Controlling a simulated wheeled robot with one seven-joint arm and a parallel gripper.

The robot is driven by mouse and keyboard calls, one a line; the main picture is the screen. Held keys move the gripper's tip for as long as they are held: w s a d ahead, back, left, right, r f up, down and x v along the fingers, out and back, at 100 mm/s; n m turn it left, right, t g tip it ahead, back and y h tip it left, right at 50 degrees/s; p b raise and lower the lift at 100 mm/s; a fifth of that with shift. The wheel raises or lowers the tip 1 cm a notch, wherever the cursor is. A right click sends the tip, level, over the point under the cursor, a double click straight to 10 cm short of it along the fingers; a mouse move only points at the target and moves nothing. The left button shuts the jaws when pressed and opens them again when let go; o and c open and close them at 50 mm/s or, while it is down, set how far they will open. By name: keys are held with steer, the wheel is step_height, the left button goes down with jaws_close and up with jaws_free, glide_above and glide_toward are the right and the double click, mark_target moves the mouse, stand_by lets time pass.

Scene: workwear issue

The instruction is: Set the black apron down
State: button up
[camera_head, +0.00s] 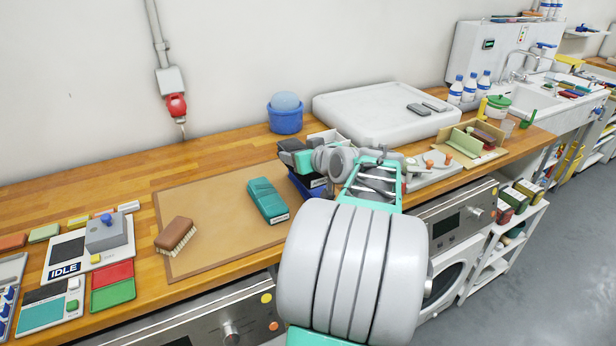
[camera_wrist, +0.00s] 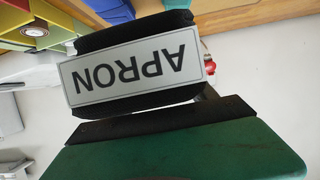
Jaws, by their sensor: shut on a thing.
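The black apron (camera_wrist: 118,40) is a folded dark bundle with a white label reading APRON, upside down in the wrist view. My gripper (camera_head: 303,160) is shut on it above the blue bin (camera_head: 300,188) on the wooden counter. In the head view only a dark part with a white label (camera_head: 318,183) shows below the gripper; the arm and gripper hide the rest. I cannot tell whether the apron touches the bin.
A teal folded item (camera_head: 267,200) and a brush (camera_head: 176,236) lie on the brown mat (camera_head: 215,208), which has bare room between and around them. A blue tub (camera_head: 285,119) and a large white tray (camera_head: 365,120) stand behind. Panels and coloured blocks crowd the left.

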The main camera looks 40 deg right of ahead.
steer(key=w+d+f+p, duration=0.1)
steer(key=w+d+f, duration=0.1)
steer(key=d+f, duration=0.1)
steer(key=w+d+f+p, duration=0.1)
steer(key=w+d+f, duration=0.2)
steer(key=d, duration=0.1)
steer(key=w+d+f+p, duration=0.2)
steer(key=w+d+f, duration=0.1)
steer(key=shift+d+f, duration=0.2)
steer(key=shift+d, duration=0.1)
step_height(320, 180, down, 3)
steer(key=shift+w+d+f+p, duration=0.15)
steer(key=shift+f+p, duration=0.05)
steer(key=shift+p, duration=0.55)
steer(key=shift+f, duration=0.1)
steer(key=shift+f+b, duration=0.15)
steer(key=shift+b, duration=0.25)
steer(key=o, duration=1.6)
